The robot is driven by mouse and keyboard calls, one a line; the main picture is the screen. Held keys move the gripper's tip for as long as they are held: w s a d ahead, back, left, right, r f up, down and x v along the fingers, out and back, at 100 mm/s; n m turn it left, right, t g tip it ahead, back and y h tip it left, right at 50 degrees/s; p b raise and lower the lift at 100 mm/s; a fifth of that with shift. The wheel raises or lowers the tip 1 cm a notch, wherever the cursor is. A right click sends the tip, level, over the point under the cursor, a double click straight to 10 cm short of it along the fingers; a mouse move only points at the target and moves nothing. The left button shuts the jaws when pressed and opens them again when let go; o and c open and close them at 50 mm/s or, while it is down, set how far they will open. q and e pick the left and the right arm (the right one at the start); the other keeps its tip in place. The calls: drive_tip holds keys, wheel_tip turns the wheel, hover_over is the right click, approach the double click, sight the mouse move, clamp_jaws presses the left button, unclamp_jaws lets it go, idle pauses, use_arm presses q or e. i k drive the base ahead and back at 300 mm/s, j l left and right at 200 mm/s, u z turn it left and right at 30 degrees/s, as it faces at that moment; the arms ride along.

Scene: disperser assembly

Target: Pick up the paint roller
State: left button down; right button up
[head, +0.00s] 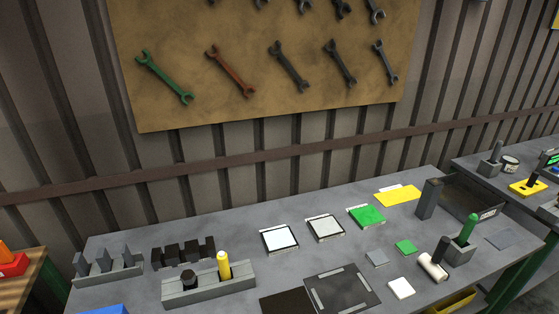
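The paint roller appears to be the white cylinder with a dark upright handle (434,265) near the front right of the grey workbench (225,291). The white roller part lies on the bench top and the dark handle rises from its right side. It stands just left of a small grey holder (459,252) with a green-handled tool (467,229) upright in it. Neither of my grippers shows in the head view, so nothing is seen touching the roller.
A tall dark block (429,198) stands behind. A framed dark plate (342,290) and a grey holder with a yellow cylinder (223,265) are further left.

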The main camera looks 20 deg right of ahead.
sight(432, 267)
drive_tip(key=z, duration=2.05)
